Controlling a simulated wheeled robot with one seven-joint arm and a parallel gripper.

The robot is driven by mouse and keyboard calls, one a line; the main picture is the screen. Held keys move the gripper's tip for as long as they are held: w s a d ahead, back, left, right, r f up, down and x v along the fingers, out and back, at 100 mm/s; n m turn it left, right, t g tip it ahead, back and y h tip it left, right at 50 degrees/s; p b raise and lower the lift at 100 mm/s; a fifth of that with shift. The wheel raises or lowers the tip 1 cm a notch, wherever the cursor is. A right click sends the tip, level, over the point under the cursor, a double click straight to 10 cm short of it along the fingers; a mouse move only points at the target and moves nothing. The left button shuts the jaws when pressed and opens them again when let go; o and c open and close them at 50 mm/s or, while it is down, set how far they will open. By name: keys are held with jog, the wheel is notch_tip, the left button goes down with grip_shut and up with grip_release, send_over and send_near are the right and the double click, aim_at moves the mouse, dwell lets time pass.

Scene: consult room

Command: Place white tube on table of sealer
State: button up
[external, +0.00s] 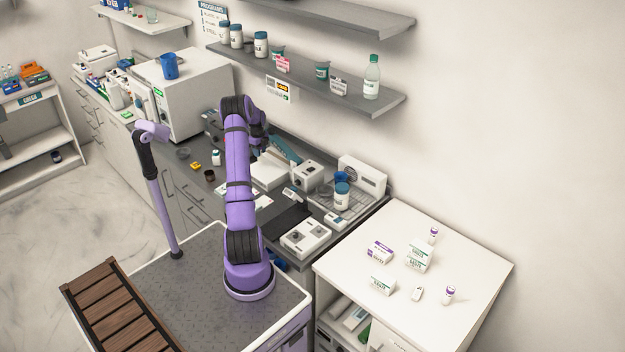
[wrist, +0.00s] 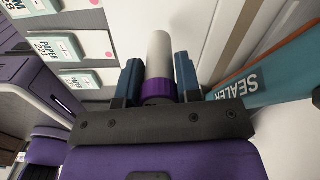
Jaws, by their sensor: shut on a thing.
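In the wrist view, my gripper (wrist: 159,80) is shut on a white tube (wrist: 159,52) with a purple collar at its near end. One blue-grey finger is on each side of the tube. The teal sealer (wrist: 262,84), marked SEALER, is close to the right of the gripper, partly cut off by the frame. In the external view, a teal slanted part (external: 284,148) on the dark counter seems to be the sealer. My gripper and the tube are hidden behind my arm there. The sealer's table cannot be made out clearly.
In the wrist view, several labelled paper packs (wrist: 70,48) lie at left. In the external view, small white devices (external: 306,238) and a wire rack (external: 352,203) crowd the dark counter. A white cabinet top (external: 470,262) at right holds small boxes and vials. A shelf (external: 310,80) hangs above.

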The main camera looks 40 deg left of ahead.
aim_at(260, 161)
jog(key=shift+f, duration=1.4)
jog(key=shift+f, duration=0.2)
jog(key=o, duration=0.9)
jog(key=shift+r, duration=0.15)
notch_tip(260, 161, up, 12)
jog(key=shift+r, duration=0.1)
jog(key=shift+d, duration=0.15)
